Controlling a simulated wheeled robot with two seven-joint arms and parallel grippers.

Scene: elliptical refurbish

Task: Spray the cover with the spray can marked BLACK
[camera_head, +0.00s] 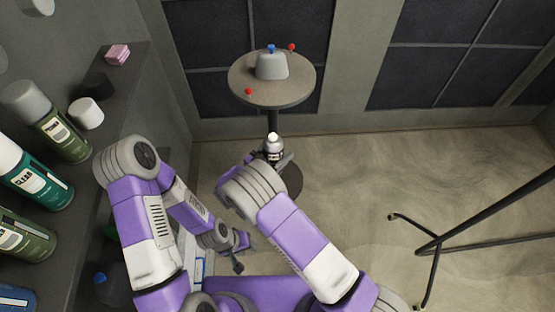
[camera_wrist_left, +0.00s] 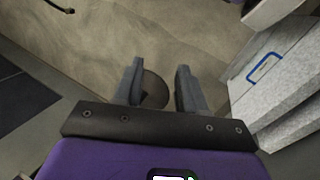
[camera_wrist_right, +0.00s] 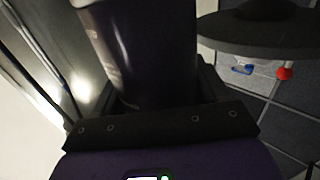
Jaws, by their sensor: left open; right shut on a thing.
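The cover, a pale grey rounded block (camera_head: 272,66) with a blue knob (camera_head: 271,48) on top, sits on a round table (camera_head: 240,88) at the back. My right gripper (camera_head: 280,158) is shut on a spray can (camera_head: 272,142), below and in front of the table. In the right wrist view the can (camera_wrist_right: 140,50) is a large dark cylinder between the fingers; its label cannot be read. The cover's blue knob (camera_wrist_right: 243,69) also shows there, beside the dark table disc (camera_wrist_right: 255,35). My left gripper (camera_head: 240,255) is open and empty, low near my body; its fingers (camera_wrist_left: 160,80) show apart.
A shelf at left holds several spray cans (camera_head: 35,178), a white cap (camera_head: 86,113) and a pink sponge (camera_head: 117,54). A black metal frame (camera_head: 435,245) stands at right. The floor between is clear.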

